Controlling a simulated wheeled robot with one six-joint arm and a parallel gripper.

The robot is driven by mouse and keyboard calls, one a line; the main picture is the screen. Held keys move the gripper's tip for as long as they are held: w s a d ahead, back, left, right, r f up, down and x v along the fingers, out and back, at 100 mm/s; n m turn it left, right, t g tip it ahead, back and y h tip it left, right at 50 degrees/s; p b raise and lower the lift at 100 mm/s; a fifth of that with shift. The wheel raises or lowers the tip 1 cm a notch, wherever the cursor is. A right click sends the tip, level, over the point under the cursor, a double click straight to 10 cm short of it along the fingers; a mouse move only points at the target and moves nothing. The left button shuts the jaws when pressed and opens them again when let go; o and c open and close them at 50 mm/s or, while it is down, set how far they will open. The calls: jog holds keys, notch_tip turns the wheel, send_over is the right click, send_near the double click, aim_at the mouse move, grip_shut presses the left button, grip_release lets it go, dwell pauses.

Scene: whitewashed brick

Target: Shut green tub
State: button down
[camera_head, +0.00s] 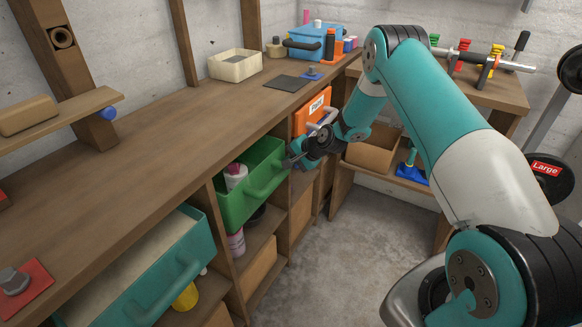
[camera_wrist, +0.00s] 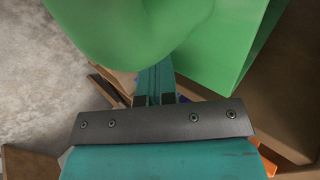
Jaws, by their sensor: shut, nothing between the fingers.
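The green tub (camera_head: 252,185) is pulled out from its bay under the workbench, with its handle on the front face. A white bottle with a pink part (camera_head: 235,176) stands inside it. My gripper (camera_head: 290,160) is shut and empty, at the tub's far right edge in the head view. In the wrist view the green tub (camera_wrist: 225,50) fills the top, with its rounded handle (camera_wrist: 130,30) at the upper left, close to the closed fingers (camera_wrist: 155,85). Whether the fingers touch the tub I cannot tell.
A teal tub (camera_head: 150,268) also sticks out at the lower left. An orange bin (camera_head: 312,110) sits beyond the green tub, near my wrist. The workbench (camera_head: 160,130) runs above the bays. Grey floor (camera_head: 345,235) is clear in front.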

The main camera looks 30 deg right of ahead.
jog(key=shift+s+d, duration=0.1)
jog(key=shift+s, duration=0.1)
jog(key=s+d+f+v, duration=0.1)
jog(key=f+v, duration=0.1)
jog(key=v, duration=1.1)
jog(key=s+a+r+n+g+p, duration=0.2)
jog(key=s+a+r+n, duration=0.15)
jog(key=a+r, duration=0.3)
jog(key=s+a+r+n+g+y+p, duration=0.1)
jog(key=s+a+r+n+p, duration=0.2)
jog(key=a+r, duration=0.4)
jog(key=s+a+r+n+g, duration=0.2)
jog(key=s+a+r+n, duration=0.3)
jog(key=r, duration=0.3)
jog(key=s+a+r+n+g+p, duration=0.1)
jog(key=s+a+r+n, duration=0.1)
jog(key=s, duration=0.5)
jog(key=s+a+r+n+g+h+p, duration=0.1)
jog(key=s+a+r+n, duration=0.1)
jog(key=s+r, duration=0.2)
jog(key=s+a+r+n+g+p, duration=0.1)
jog(key=s+a+r+n+p, duration=0.1)
jog(key=s, duration=0.8)
jog(key=shift+a+r+n+h, duration=0.25)
jog(key=shift+r+n+h, duration=0.25)
jog(key=shift+r, duration=0.4)
